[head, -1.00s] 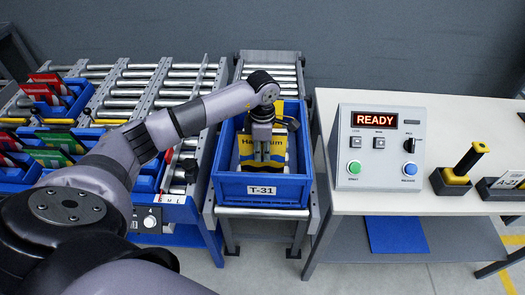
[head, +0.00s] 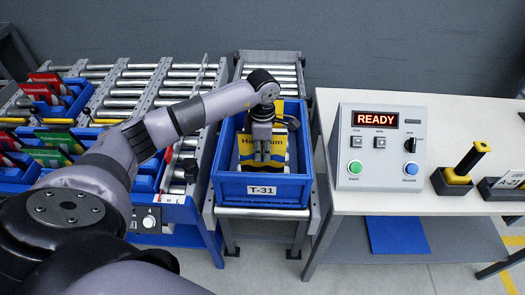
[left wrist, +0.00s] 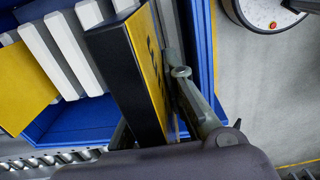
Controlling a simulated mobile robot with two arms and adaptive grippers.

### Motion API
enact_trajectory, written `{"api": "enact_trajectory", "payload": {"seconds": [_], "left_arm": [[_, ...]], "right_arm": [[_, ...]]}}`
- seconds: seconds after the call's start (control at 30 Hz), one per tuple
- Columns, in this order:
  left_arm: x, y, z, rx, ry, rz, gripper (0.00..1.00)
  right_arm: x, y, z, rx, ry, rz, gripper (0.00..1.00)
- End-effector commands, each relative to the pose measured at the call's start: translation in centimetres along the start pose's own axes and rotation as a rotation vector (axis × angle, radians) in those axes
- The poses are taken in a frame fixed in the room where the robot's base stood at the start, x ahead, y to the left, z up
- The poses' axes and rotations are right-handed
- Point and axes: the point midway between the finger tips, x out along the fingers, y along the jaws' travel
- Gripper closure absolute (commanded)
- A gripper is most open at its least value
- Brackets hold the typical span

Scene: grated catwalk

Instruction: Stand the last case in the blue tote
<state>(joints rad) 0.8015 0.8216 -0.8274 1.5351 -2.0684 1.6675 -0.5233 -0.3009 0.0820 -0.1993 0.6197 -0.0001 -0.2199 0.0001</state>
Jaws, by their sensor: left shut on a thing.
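The blue tote (head: 231,188) labelled T-31 stands on a short roller conveyor at centre. My left gripper (head: 262,150) points down inside it, shut on a yellow and black case. In the left wrist view, the held case (left wrist: 153,65) has a black edge and yellow face, between the fingers (left wrist: 185,85). Pale parallel bars (left wrist: 60,50) and another yellow surface (left wrist: 22,85) lie beside it within the tote's blue walls. The gripper hides part of the held case in the head view, and I cannot tell whether its bottom touches the tote floor. My right gripper is out of view.
Blue bins (head: 60,100) with red and green cases stand on the roller racks at left. At right, a bench (head: 350,203) carries a control box (head: 375,150) reading READY and a yellow-black handled tool (head: 462,170). The tote's walls surround the gripper closely.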

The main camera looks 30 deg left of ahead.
Motion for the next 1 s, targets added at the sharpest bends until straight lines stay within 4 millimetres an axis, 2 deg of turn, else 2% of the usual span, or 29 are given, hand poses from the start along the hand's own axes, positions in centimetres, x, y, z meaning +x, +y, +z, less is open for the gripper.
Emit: {"api": "enact_trajectory", "payload": {"seconds": [0.47, 1.0], "left_arm": [[0.1, 0.0, 0.0, 0.0, -0.001, 0.0, 1.0], [2.2, 0.0, 0.0, 0.0, 0.0, 0.0, 1.0]], "right_arm": [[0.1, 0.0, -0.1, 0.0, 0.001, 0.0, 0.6], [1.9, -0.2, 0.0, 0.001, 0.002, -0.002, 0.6]]}}
